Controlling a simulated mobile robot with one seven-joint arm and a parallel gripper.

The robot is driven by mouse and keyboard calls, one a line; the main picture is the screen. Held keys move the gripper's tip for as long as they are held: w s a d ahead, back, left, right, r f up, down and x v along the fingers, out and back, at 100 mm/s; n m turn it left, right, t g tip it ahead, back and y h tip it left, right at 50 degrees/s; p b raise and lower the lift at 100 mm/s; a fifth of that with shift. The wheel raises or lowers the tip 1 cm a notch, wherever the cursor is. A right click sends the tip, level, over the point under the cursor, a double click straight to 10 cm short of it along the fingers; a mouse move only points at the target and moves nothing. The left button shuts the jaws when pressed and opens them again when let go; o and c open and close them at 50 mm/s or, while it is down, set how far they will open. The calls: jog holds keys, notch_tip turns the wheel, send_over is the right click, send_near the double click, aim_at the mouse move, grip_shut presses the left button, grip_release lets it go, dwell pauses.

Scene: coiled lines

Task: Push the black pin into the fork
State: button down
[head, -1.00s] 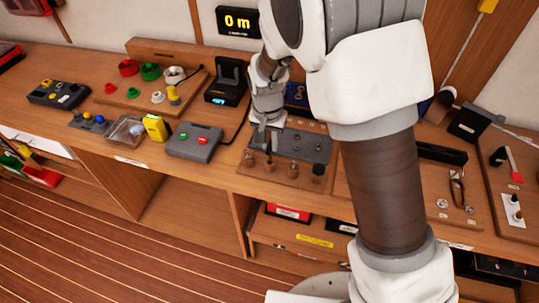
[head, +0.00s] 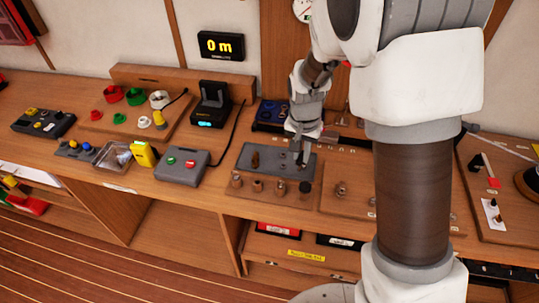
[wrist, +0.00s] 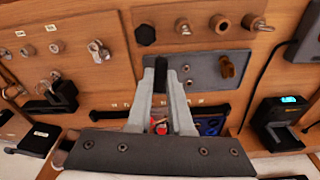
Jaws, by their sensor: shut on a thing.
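My gripper (head: 302,152) is over the right part of a grey plate (head: 272,172) on the bench. In the wrist view my gripper (wrist: 170,75) is shut on a narrow dark piece, seemingly the black pin (wrist: 174,62), which shows between the fingertips in front of the plate. I cannot tell whether its lower end touches the plate. A brown pin (head: 255,160) stands upright at the left of the plate; it also shows in the wrist view (wrist: 227,68). I cannot pick out the fork with certainty; the area at the fingertips is small and partly covered.
Brown knobs (head: 258,185) and a black knob (head: 305,187) stand along the plate's front. A board with metal fittings (head: 341,188) lies to the right, partly behind my arm. A grey box with red and green buttons (head: 182,165) and a black stand (head: 210,103) are to the left.

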jog(key=s+d+r+m+p, duration=0.1)
jog(key=s+d+r+m, duration=0.15)
jog(key=d, duration=1.05)
notch_tip(320, 180, down, 6)
jog(key=b, duration=0.4)
jog(key=shift+s+a, duration=0.15)
jog(key=shift+a, duration=0.05)
jog(key=shift+f+b, duration=0.15)
jog(key=shift+b, duration=0.25)
jog(key=shift+f+b, duration=1.45)
jog(key=shift+f, duration=0.3)
jog(key=shift+c, duration=2.1)
grip_release()
notch_tip(320, 180, up, 5)
jog(key=p, duration=0.4)
jog(key=shift+r, duration=0.1)
